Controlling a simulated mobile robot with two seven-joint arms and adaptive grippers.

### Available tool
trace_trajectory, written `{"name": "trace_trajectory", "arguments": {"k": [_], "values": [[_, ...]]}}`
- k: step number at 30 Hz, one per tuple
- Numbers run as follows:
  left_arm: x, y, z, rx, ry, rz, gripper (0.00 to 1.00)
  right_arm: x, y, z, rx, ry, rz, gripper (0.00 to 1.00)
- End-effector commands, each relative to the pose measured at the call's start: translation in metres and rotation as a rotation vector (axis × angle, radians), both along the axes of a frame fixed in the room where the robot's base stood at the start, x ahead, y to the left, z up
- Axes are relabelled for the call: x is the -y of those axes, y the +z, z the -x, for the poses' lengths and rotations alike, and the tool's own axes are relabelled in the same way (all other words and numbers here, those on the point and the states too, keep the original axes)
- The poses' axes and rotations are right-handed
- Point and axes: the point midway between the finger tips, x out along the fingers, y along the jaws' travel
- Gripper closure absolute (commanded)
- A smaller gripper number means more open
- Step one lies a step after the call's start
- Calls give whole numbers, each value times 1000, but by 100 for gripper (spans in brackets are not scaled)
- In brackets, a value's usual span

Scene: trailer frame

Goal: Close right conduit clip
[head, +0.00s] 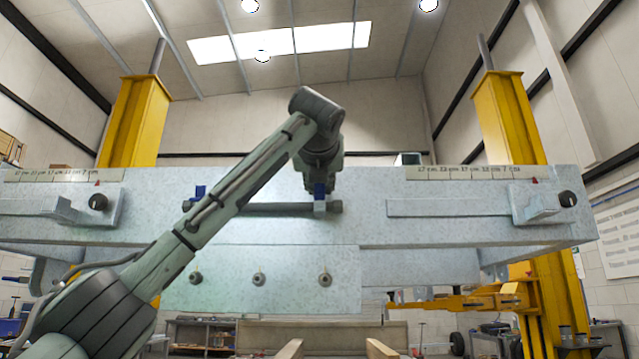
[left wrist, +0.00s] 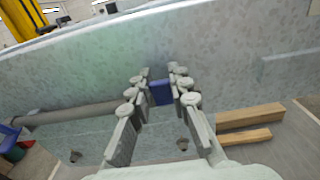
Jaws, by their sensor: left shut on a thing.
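The right conduit clip (head: 320,189) is a small blue piece on the pale speckled frame beam, near the right end of the grey conduit (head: 262,209). My left gripper (head: 321,199) is at this clip. In the left wrist view, the blue clip (left wrist: 161,93) sits between the two fingers of my left gripper (left wrist: 161,82), which is shut on it. The conduit (left wrist: 75,114) runs off to the left there. The fingers and wrist hide part of the clip, so I cannot tell how far its lid is closed. My right gripper is not in view.
Another blue clip (head: 199,192) is at the conduit's left end, partly behind my left arm. A lower plate (head: 292,262) carries several round knobs. Bracket blocks sit at both beam ends (head: 545,207). Yellow posts (head: 510,115) stand behind. Wooden beams (left wrist: 250,116) lie below.

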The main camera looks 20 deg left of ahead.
Motion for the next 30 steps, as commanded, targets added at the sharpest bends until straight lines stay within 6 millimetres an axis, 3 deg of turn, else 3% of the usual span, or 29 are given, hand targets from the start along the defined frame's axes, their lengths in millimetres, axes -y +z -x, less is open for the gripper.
{"name": "trace_trajectory", "arguments": {"k": [12, 30], "values": [[-1, 1, -6, -210, 0, 61, 100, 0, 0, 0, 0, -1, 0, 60], [-2, 1, -9, -269, 0, 76, 100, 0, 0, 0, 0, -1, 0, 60]]}}
